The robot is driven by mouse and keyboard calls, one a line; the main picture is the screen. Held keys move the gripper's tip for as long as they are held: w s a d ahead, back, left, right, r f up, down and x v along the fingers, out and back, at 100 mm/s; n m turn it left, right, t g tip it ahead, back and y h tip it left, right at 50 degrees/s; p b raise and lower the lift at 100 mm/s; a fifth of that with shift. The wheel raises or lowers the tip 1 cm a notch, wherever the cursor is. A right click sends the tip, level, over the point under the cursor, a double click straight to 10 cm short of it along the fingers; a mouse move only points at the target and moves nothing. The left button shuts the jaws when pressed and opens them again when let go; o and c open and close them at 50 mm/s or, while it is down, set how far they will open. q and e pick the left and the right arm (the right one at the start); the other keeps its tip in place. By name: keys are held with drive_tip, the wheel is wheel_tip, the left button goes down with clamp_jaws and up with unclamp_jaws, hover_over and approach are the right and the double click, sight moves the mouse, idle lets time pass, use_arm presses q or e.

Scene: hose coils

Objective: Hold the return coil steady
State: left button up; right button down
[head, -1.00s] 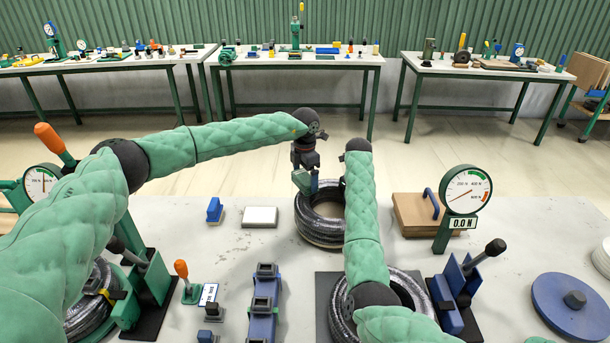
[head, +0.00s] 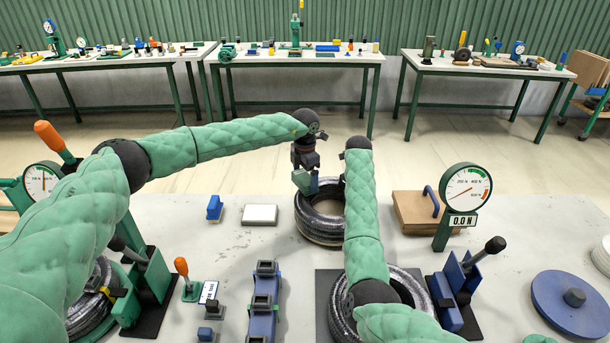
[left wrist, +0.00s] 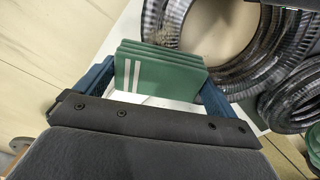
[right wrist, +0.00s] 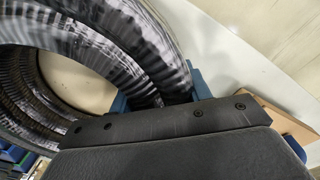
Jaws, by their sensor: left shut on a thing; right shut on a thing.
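A black ribbed hose coil (head: 318,230) lies at the back middle of the grey table; I take it as the return coil. My right gripper (right wrist: 160,95) is shut on the coil's hose, which passes between its blue fingers in the right wrist view. In the head view my right arm mostly hides this gripper. My left gripper (head: 305,182) is shut on a green ridged block (left wrist: 160,75) with two white stripes. It holds the block at the coil's left rear side; I cannot tell whether the block touches the coil.
Another coil (head: 338,315) lies on a dark mat in front, partly under my right arm. A third coil (head: 88,318) is at the left. A gauge (head: 467,190) reading 0.0 N and a wooden board (head: 411,213) stand right. A blue block (head: 214,208) and white pad (head: 260,214) lie left.

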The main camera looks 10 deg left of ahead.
use_arm(q)
drive_tip(key=shift+f, duration=0.5)
drive_tip(key=shift+w+d, duration=2.6)
drive_tip(key=shift+w, duration=0.05)
drive_tip(key=shift+s+a+f, duration=0.15)
drive_tip(key=shift+s+a, duration=2.5)
drive_tip(key=shift+s, duration=0.1)
drive_tip(key=shift+r, duration=3.2)
